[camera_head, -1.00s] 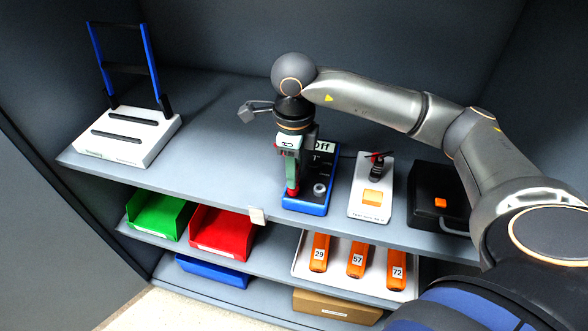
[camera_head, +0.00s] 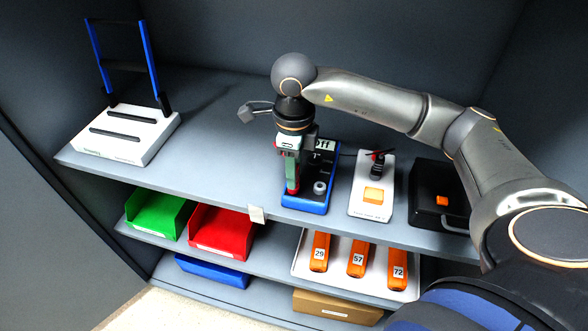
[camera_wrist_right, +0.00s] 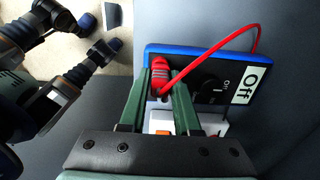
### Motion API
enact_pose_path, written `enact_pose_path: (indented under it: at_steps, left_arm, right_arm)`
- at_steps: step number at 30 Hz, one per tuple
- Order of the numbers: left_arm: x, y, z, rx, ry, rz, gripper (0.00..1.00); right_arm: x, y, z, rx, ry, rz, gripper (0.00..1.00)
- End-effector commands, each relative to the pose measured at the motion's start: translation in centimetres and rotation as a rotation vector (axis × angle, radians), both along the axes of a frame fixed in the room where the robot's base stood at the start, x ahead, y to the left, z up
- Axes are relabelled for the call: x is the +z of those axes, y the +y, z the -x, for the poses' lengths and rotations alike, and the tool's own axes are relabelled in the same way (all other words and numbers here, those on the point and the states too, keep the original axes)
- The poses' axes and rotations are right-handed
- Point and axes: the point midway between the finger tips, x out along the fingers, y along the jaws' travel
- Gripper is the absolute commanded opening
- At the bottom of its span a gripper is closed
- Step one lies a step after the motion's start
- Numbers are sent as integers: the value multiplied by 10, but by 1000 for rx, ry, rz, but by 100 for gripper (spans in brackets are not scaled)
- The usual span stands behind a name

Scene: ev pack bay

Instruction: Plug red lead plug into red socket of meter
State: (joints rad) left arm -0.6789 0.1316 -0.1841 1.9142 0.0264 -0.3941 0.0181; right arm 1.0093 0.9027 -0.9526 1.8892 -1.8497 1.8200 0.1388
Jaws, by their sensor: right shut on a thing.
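The meter (camera_head: 320,180) is a black unit with a blue edge and an "Off" label, on the top shelf below my right gripper. In the right wrist view the meter (camera_wrist_right: 215,82) lies just beyond the fingertips. My right gripper (camera_head: 292,187) points down over its front left part and is shut on the red lead plug (camera_wrist_right: 160,72). The plug (camera_head: 291,191) shows at the fingertips in the head view, at or very near the meter face. A red cable (camera_wrist_right: 225,42) loops from it. The red socket is hidden.
Right of the meter stand a white holder (camera_head: 358,206) with an orange patch and a black case (camera_head: 428,192). A white rack unit (camera_head: 125,145) is at the left. Lower shelves hold a green bin (camera_head: 158,212), a red bin (camera_head: 222,235) and numbered orange devices. The top shelf between rack and meter is clear.

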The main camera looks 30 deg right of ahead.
Motion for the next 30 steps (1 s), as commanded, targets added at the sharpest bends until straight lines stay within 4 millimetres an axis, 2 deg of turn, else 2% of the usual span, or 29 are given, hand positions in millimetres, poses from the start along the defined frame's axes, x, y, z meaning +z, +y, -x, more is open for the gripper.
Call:
enact_pose_path:
  at_steps: [30]
  left_arm:
    - [-9, 0, 0, 0, 0, 0, 50]
  right_arm:
    - [-8, 0, 0, 0, 0, 0, 0]
